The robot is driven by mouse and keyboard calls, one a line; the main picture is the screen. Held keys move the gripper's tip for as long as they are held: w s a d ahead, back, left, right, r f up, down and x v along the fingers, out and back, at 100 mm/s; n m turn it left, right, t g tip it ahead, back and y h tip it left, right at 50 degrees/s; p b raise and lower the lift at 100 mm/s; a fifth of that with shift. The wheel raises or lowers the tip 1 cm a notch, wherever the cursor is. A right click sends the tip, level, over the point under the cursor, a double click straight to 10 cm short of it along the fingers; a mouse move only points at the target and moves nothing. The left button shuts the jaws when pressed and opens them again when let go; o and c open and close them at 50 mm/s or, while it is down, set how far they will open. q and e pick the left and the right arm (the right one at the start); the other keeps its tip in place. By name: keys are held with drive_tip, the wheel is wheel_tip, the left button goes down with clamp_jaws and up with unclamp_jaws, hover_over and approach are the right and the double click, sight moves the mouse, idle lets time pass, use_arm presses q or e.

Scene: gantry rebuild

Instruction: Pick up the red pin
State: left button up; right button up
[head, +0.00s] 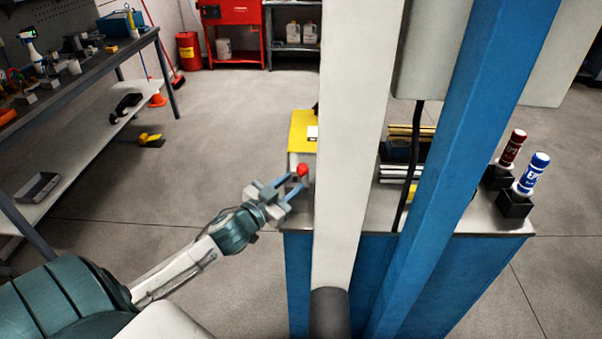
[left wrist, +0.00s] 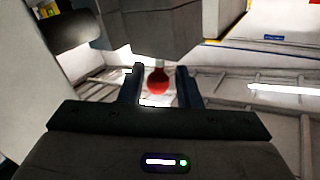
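The red pin (head: 302,169) shows as a small red round head beside the white post, at the front of the bench. In the left wrist view, the red pin (left wrist: 158,81) hangs below a grey part on a short stem, between my two fingers. My left gripper (head: 293,180) has its fingers apart, with the pin's head at their tips. In the left wrist view, my left gripper (left wrist: 159,78) shows a gap on both sides of the pin. My right gripper is not in view.
A white post (head: 345,140) stands close to the right of my left gripper. A blue slanted beam (head: 455,150) crosses the bench (head: 465,218). A yellow-topped block (head: 302,130) is behind the pin. A red bottle (head: 513,147) and a blue bottle (head: 532,174) stand in holders at right.

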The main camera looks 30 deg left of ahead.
sight(299, 178)
use_arm(q)
drive_tip(key=shift+w+d, duration=0.15)
drive_tip(key=shift+w, duration=0.95)
drive_tip(key=shift+w+d, duration=0.1)
drive_tip(key=shift+w, duration=1)
clamp_jaws()
